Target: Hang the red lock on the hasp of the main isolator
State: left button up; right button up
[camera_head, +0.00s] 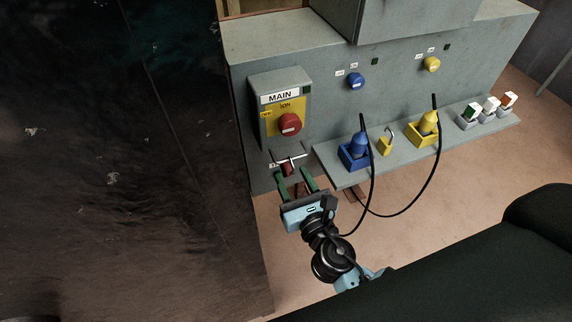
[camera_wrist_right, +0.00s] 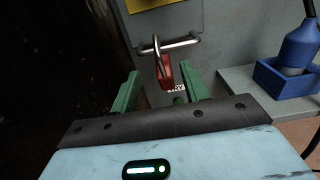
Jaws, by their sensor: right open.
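The red lock (camera_head: 288,168) hangs by its metal shackle on a metal bar (camera_wrist_right: 180,43) below the main isolator (camera_head: 290,124). It also shows in the right wrist view (camera_wrist_right: 166,72). The isolator is a grey box with a yellow plate and a red knob; I cannot make out its hasp clearly. My right gripper (camera_head: 295,181) is open. In the right wrist view its green fingers (camera_wrist_right: 160,86) stand either side of the lock's lower end, without visible contact. How deep the lock sits between them is unclear. My left gripper is not in view.
A shelf (camera_head: 340,178) to the right holds a blue plug in a blue box (camera_head: 352,158), a yellow padlock (camera_head: 385,145), a yellow plug box (camera_head: 424,136) and small switches. Black cables loop down near my right arm. A dark wall (camera_head: 120,170) fills the left.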

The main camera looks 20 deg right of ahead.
aim_at(290, 171)
jog(key=shift+w+d+f, duration=0.1)
jog(key=shift+w+f, duration=0.1)
jog(key=shift+w, duration=1.3)
jog(key=shift+w+f, duration=0.2)
jog(key=shift+w, duration=1.25)
grip_shut()
